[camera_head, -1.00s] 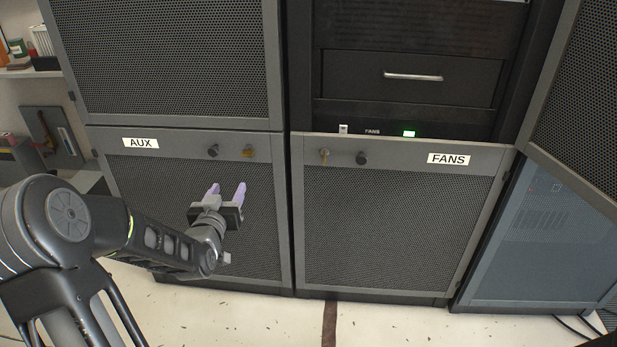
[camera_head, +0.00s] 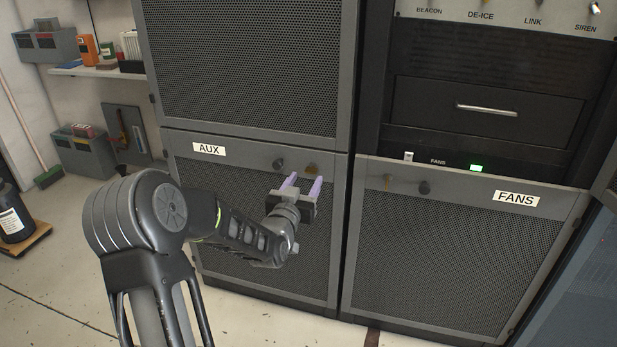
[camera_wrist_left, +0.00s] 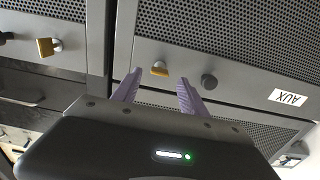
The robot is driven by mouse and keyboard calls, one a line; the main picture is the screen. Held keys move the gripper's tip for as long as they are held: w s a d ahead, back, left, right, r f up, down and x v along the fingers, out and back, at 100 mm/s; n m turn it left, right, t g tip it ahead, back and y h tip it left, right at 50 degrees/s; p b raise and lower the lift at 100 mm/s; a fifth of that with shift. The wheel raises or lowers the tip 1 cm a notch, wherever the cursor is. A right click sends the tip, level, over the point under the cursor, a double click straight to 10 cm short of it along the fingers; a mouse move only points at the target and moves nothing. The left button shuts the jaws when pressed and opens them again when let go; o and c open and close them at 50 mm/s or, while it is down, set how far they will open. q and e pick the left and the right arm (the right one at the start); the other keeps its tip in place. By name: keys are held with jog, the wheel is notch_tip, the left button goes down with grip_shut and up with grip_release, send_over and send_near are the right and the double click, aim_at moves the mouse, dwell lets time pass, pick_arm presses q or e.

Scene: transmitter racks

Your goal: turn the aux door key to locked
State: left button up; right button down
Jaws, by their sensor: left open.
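The AUX door (camera_head: 200,170) is the lower left rack door, with a white AUX label (camera_head: 209,149). Its top rail carries a dark round knob (camera_head: 279,163) and, to the right of it, a brass key (camera_head: 311,169). My left gripper (camera_head: 304,183) is open and empty, just below and in front of the key, apart from it as far as I can see. In the left wrist view, which is upside down, the brass key (camera_wrist_left: 159,69) shows between the tips of the purple fingers (camera_wrist_left: 158,85), and the knob (camera_wrist_left: 209,81) is beside them. My right gripper is not in view.
The FANS door (camera_head: 450,270) stands to the right, with its own key (camera_head: 387,181) and knob (camera_head: 424,187). A drawer (camera_head: 485,110) and a green-lit panel (camera_head: 476,167) are above it. A shelf and bins (camera_head: 85,150) stand at the left.

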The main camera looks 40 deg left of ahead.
aim_at(313, 171)
pick_arm(q)
jog(key=shift+x, duration=1.7)
jog(key=shift+c, duration=0.3)
grip_shut()
